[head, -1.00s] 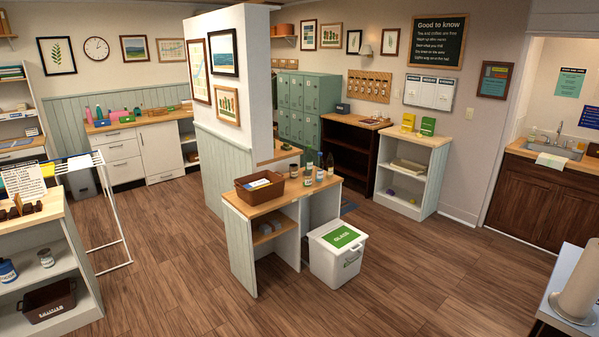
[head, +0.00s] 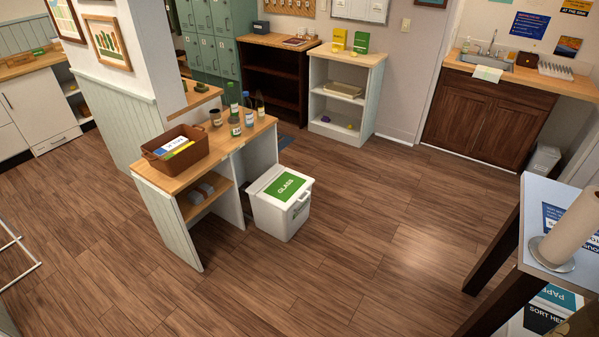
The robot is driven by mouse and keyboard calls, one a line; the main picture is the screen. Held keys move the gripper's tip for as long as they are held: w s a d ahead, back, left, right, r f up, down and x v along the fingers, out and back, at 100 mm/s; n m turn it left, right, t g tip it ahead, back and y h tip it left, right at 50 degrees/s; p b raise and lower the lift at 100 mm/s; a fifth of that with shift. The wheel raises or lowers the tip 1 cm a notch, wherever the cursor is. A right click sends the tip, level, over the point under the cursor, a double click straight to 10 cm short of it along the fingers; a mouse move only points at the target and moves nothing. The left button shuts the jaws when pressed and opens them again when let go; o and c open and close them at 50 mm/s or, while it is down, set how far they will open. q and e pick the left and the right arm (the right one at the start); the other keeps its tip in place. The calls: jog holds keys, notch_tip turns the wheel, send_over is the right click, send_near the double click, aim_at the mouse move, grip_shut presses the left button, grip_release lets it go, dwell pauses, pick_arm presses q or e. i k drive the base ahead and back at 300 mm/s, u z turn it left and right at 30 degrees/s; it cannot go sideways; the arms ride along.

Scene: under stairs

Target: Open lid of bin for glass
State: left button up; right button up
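The bin for glass (head: 272,217) is a white box on the wooden floor in the middle of the head view, beside the right end of a small counter. Its white lid (head: 262,179) is shut and carries a green label (head: 285,187) reading GLASS. A handle shows on the bin's right side. Neither of my grippers shows in the head view.
The counter (head: 225,150) holds a brown basket (head: 175,150) and several bottles (head: 235,115). A table (head: 538,205) with a paper roll (head: 572,225) stands at the right, with a paper bin (head: 548,310) below it. The floor (head: 350,235) right of the glass bin is clear.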

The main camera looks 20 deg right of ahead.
aim_at(283, 192)
jog(key=z, duration=1.4)
jog(key=i, duration=3.2)
jog(key=u, duration=3.1)
jog(key=k, duration=0.65)
jog(key=z, duration=0.45)
